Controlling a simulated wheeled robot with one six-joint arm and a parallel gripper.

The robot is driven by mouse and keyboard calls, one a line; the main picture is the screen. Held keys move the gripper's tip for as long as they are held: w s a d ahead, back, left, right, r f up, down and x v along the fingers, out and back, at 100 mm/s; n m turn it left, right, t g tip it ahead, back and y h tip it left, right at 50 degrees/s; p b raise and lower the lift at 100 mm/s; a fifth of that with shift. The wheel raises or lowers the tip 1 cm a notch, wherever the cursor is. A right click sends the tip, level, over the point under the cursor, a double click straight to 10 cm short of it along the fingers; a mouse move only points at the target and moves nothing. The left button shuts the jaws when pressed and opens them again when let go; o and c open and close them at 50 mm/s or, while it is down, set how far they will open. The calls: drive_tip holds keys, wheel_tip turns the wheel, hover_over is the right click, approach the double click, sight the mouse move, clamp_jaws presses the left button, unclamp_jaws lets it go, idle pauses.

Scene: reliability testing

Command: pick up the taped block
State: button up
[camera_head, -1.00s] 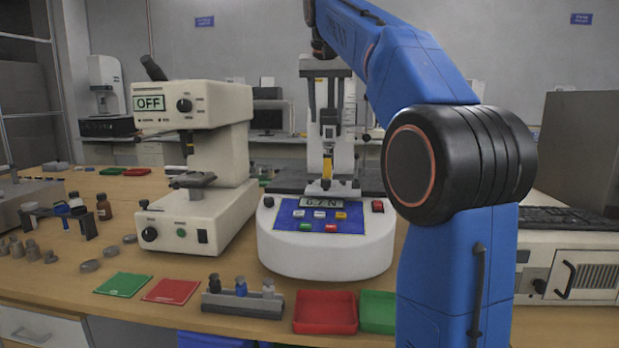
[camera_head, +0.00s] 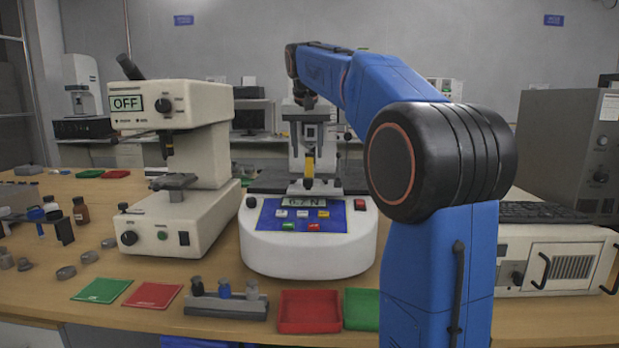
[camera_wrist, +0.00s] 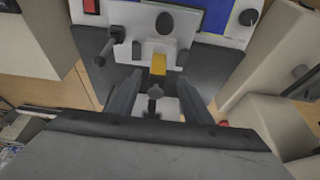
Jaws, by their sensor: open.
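The yellow taped block (camera_head: 310,165) stands upright in the fixture of the white test machine (camera_head: 310,245), above its display reading 6.7 N. It also shows in the wrist view (camera_wrist: 158,64), where its yellow top lies just beyond the fingertips, near the middle. My gripper (camera_wrist: 158,78) is open, with one dark finger on each side of the line toward the block. Nothing is between the fingers that I can make out as held. In the head view my arm reaches over the machine, and the fingers are not clear there.
The machine's column and clamps stand close around the block. A cream microscope-like instrument (camera_head: 180,150) marked OFF stands to the left. Red (camera_head: 310,325) and green (camera_head: 361,322) trays, a rack of small weights (camera_head: 226,306) and flat cards sit at the front edge.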

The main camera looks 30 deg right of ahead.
sight(310, 174)
drive_tip(key=shift+x, duration=2.55)
drive_tip(key=shift+s+d, duration=0.1)
drive_tip(key=shift+d, duration=0.1)
clamp_jaws()
